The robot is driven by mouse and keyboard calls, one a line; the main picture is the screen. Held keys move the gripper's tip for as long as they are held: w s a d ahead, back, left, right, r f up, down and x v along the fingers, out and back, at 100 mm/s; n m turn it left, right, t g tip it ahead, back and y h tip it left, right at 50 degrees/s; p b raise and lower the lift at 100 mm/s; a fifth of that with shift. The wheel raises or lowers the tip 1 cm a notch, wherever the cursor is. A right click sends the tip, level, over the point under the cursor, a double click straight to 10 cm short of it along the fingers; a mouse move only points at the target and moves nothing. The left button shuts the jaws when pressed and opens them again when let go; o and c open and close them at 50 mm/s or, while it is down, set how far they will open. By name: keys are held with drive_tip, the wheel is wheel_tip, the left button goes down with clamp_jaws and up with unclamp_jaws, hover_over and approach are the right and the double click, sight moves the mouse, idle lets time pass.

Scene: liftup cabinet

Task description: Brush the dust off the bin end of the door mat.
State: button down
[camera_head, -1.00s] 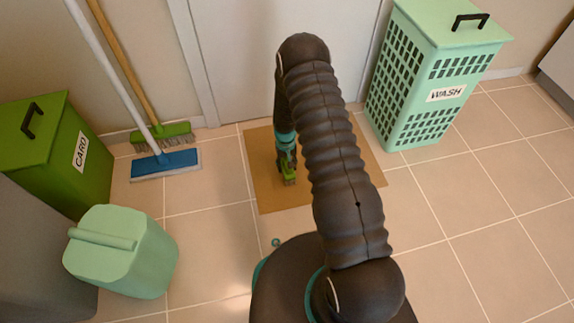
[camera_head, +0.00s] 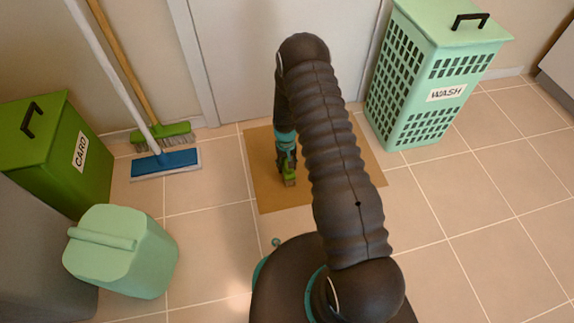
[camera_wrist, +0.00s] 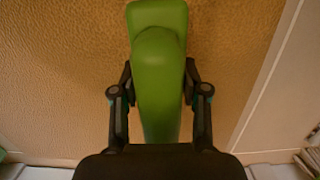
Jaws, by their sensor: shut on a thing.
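The brown door mat (camera_head: 262,192) lies on the floor in front of the white door, partly hidden by my arm. My gripper (camera_head: 288,166) is over the left-middle part of the mat, pointing down. It is shut on a green hand brush (camera_head: 289,181). In the wrist view my gripper's two fingers (camera_wrist: 159,88) clasp the sides of the brush's green handle (camera_wrist: 158,25). The mat (camera_wrist: 60,70) fills most of the background there. The bristles are hidden, so I cannot tell whether they touch the mat. I cannot make out dust on the mat.
A pale green bin (camera_head: 125,258) and a dark green CARD bin (camera_head: 60,150) stand at left. A mint WASH hamper (camera_head: 430,75) stands right of the mat. Floor tiles at right are clear.

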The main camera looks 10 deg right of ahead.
drive_tip(key=shift+f+b, duration=0.5)
drive_tip(key=shift+f, duration=0.1)
idle(0.6)
drive_tip(key=shift+s+a, duration=0.3)
drive_tip(key=shift+a, duration=0.45)
drive_tip(key=shift+s+a, duration=0.3)
drive_tip(key=shift+a, duration=0.4)
drive_tip(key=shift+d, duration=0.1)
drive_tip(key=shift+d+b, duration=0.3)
drive_tip(key=shift+d, duration=0.6)
drive_tip(key=shift+w+b, duration=0.6)
drive_tip(key=shift+w, duration=0.65)
